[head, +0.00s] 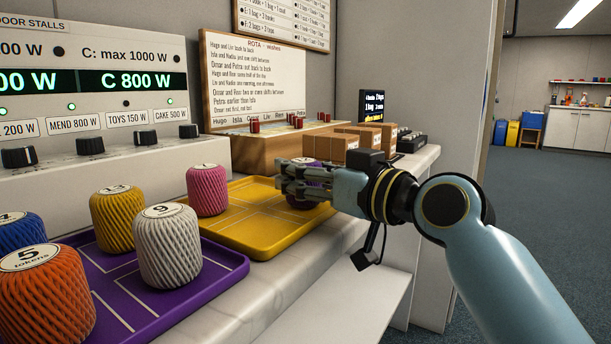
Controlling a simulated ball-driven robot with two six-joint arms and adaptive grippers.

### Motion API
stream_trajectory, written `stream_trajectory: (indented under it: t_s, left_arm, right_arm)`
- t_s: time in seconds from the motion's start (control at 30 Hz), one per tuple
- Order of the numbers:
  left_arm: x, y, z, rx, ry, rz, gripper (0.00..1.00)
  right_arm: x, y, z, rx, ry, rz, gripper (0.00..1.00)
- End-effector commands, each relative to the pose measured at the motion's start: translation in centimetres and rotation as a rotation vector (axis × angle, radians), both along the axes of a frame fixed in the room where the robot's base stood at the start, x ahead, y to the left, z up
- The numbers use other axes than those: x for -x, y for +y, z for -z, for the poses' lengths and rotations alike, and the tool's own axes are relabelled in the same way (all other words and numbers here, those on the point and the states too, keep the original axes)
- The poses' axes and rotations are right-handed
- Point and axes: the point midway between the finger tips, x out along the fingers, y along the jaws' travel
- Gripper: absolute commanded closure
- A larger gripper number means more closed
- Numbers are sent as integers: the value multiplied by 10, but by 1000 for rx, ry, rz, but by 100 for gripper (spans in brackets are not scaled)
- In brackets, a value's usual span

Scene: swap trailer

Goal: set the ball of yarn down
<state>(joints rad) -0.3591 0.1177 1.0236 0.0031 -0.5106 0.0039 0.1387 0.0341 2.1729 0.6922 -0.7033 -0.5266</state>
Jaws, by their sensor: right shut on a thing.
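My right gripper (298,183) reaches in from the right over the right part of the yellow tray (238,240). It is shut on a purple ball of yarn (303,202), mostly hidden behind the fingers. The held ball is low over the tray; I cannot tell whether it touches it. A pink ball of yarn (207,190) stands at the tray's left side. Yellow (113,220) and white (166,248) balls stand on the purple tray (150,305). Orange (45,298) and blue (18,233) balls are at the far left, cut by the frame edge. My left gripper is not in view.
A panel with knobs and displays (90,85) stands behind the trays. A wooden stand (250,152) with small red pegs, brown boxes (330,147) and a small dark screen (373,106) are behind my gripper. The yellow tray's middle looks clear.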

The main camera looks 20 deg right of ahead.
Motion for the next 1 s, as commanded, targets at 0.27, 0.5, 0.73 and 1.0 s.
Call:
stream_trajectory:
  t_s: [0.27,0.5,0.73,1.0]
  left_arm:
    - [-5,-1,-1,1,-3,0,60]
    - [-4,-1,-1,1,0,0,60]
    - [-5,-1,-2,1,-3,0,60]
    - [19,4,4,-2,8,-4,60]
  right_arm:
    - [0,0,2,0,0,0,81]
    - [0,0,2,0,0,0,26]
    - [0,0,1,0,-1,0,26]
    - [35,-16,-1,8,2,-1,26]
